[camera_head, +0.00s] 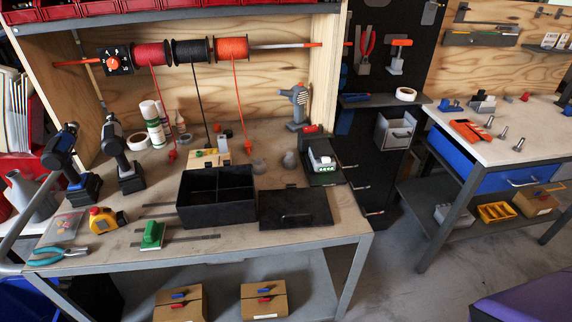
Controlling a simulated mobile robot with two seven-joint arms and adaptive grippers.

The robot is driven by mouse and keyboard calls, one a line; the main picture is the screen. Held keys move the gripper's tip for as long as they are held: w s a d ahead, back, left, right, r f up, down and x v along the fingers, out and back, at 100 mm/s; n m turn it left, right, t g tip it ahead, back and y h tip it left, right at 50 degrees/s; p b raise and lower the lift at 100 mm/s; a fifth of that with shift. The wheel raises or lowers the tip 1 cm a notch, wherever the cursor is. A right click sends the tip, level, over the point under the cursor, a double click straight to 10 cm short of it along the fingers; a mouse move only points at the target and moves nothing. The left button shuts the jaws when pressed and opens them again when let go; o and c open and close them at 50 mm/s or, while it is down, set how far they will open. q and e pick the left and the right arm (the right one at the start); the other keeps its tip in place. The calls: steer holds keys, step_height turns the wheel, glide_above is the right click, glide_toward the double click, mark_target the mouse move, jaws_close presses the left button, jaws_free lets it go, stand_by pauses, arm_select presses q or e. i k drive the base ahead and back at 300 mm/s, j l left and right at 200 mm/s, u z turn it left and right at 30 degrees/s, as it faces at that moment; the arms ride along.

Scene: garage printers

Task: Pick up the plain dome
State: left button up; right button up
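Neither gripper is in view, and nothing touches either piece.
The black box (217,216) and its flat black lid (296,221) lie in front of the domes. A green-and-white device (322,160) is to their right, a wooden block (210,158) to their left. Cordless drills (123,160) stand at left. Red filament hangs above.

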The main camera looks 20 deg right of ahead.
mark_target(259, 166)
steer(key=l+z, duration=0.2)
steer(key=l, duration=0.25)
steer(key=i+l+z, duration=0.1)
steer(key=l+z, duration=0.15)
steer(key=l, duration=0.2)
steer(key=l+z, duration=0.2)
steer(key=l, duration=0.2)
steer(key=i+l+z, duration=0.2)
steer(key=l, duration=0.2)
